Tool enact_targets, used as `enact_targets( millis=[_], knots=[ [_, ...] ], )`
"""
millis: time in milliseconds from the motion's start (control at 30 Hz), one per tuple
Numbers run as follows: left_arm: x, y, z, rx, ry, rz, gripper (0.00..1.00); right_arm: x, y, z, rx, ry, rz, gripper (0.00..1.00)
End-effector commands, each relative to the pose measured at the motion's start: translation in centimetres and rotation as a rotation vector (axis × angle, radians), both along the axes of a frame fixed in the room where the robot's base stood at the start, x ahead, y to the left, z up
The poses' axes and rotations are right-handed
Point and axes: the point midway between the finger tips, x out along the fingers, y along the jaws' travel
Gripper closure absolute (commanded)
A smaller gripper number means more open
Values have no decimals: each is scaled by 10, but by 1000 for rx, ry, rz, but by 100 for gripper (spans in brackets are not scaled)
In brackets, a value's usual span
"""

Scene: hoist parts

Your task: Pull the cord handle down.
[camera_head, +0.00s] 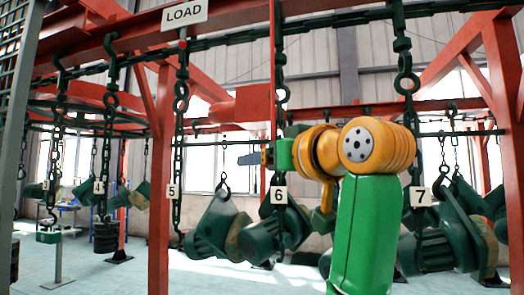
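I cannot make out a cord handle for certain. Several dark chains hang from the red overhead beam, with number tags such as the 5 tag (173,191), the 6 tag (279,195) and the 7 tag (420,196). The chain by the 5 tag (181,130) hangs below the LOAD sign (184,14). My green and yellow arm rises from the bottom, right of centre, and bends left. It seems to be my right arm. Its gripper (250,158) points left near the 6 chain (280,90). The fingers are too small to tell open from shut. My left gripper does not show.
Dark green hoist bodies (217,228) hang behind the chains, with more at right. A red post (160,190) stands left of centre and another (505,120) at the right edge. A grey post (22,110) stands at far left.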

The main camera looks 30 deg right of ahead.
Motion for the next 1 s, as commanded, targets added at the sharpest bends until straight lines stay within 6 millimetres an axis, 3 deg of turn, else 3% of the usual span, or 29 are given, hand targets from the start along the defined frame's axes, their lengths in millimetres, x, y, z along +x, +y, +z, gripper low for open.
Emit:
enact_targets(
  millis=[100, 333, 600, 1000],
  knots=[
    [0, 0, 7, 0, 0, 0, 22, 10, -1, 1, 0, 1, 0, 28],
    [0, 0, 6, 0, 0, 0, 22, 11, -1, -1, 0, 0, -1, 31],
    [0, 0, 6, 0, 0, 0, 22, 11, -1, -1, 0, 0, -1, 100],
    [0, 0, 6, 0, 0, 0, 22, 11, -1, -1, 0, 0, -1, 100]
  ],
)
